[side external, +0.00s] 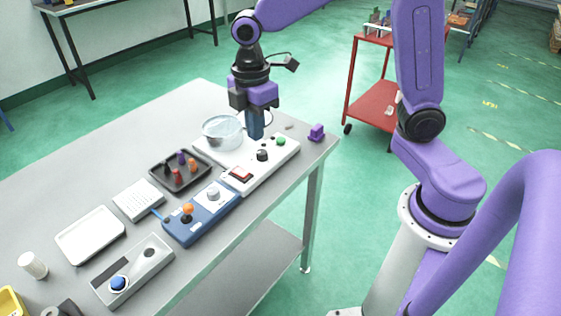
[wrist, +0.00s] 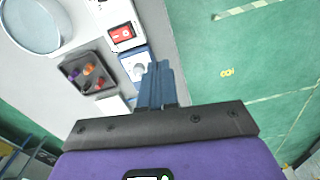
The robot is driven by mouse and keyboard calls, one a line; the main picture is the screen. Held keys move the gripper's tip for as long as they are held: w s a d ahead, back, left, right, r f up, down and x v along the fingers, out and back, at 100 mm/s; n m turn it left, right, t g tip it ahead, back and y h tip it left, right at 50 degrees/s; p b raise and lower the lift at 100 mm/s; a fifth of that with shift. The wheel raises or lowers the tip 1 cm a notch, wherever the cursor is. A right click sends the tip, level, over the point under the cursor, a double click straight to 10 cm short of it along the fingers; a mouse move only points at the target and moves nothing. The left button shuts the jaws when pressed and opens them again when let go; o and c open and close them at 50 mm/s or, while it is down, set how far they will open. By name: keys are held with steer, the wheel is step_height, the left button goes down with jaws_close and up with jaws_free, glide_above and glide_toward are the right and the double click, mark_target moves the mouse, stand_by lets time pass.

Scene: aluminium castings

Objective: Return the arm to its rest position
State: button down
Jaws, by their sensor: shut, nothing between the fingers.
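My arm is bent over the far right end of the grey table (side external: 220,92). My gripper (side external: 256,134) points down with its blue fingers shut together and nothing between them. The fingertips are above or beside a white device with a round glass dish (side external: 222,131); I cannot tell whether they touch it. In the wrist view the shut fingers (wrist: 157,72) show in front of a blue box's knob, with the red switch (wrist: 122,35) beyond them.
A dark tray with several coloured pegs (side external: 179,171), a blue box with an orange-topped stick (side external: 200,215), a white tray (side external: 90,236) and a box with a blue button (side external: 131,271) stand on the table. A purple block (side external: 316,132) lies near its right corner. A red cart (side external: 376,102) stands behind.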

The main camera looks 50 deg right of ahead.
steer(key=s+d+m, duration=0.1)
steer(key=s+d, duration=0.2)
steer(key=s, duration=0.7)
steer(key=s+d+m, duration=0.2)
steer(key=s, duration=0.8)
steer(key=shift+s+d+f+m, duration=0.3)
steer(key=shift+s+d+f, duration=0.1)
steer(key=c, duration=1.4)
jaws_free()
steer(key=shift+s+d+f, duration=0.1)
steer(key=shift+s+d, duration=0.05)
steer(key=shift+s, duration=0.05)
steer(key=o, duration=0.5)
steer(key=shift+w, duration=0.15)
steer(key=w+a+m, duration=0.1)
steer(key=w, duration=0.2)
steer(key=w+a+r+m, duration=0.1)
steer(key=w+a, duration=0.1)
steer(key=w, duration=0.1)
steer(key=w+a+m, duration=0.1)
steer(key=w+m, duration=0.1)
steer(key=w, duration=0.1)
steer(key=shift+w+a+r, duration=0.15)
steer(key=shift+w+r, duration=0.05)
steer(key=m, duration=0.9)
glide_above(236, 169)
step_height(236, 169, down, 18)
steer(key=shift+r, duration=0.25)
